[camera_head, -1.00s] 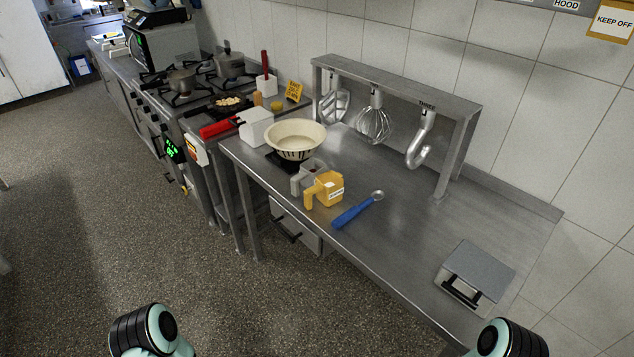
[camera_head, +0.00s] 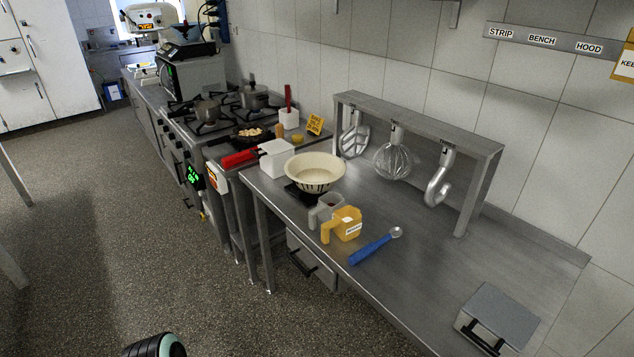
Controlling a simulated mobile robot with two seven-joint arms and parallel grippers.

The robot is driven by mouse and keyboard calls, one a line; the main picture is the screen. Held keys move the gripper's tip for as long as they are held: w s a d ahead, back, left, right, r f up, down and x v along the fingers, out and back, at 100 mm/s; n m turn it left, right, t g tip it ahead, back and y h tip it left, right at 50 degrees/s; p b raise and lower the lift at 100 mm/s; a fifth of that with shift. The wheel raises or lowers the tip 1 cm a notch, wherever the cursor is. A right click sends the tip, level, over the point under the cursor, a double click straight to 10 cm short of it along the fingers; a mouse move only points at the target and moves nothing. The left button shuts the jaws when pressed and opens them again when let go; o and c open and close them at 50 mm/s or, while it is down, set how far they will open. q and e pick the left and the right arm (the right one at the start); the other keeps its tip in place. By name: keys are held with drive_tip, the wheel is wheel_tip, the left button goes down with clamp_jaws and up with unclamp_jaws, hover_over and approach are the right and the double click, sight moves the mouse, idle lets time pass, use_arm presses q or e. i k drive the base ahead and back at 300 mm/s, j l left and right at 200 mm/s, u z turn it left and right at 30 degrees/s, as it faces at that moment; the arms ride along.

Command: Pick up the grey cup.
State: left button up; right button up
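The grey cup (camera_head: 319,216) stands on the metal table (camera_head: 440,258), near its front edge. Its handle faces left. A yellow cup (camera_head: 347,225) with a white label stands just in front of it and hides part of it. Neither of my grippers is in view. Only a dark, rounded part of one of my arms shows at the bottom edge, well away from the grey cup.
A cream bowl (camera_head: 314,172) stands behind the grey cup, and a white box (camera_head: 276,160) is left of the bowl. A blue-handled scoop (camera_head: 373,248) lies to the right. The table's middle right is clear.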

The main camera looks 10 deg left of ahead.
sight(327, 203)
drive_tip(key=z, duration=0.3)
drive_tip(key=j+z, duration=0.2)
drive_tip(key=z, duration=0.2)
drive_tip(key=i+j+z, duration=0.1)
drive_tip(key=j+z, duration=0.45)
drive_tip(key=z, duration=0.25)
drive_tip(key=j+z, duration=0.25)
drive_tip(key=j, duration=0.3)
drive_tip(key=k+j+z, duration=0.25)
drive_tip(key=j, duration=0.25)
drive_tip(key=i, duration=0.05)
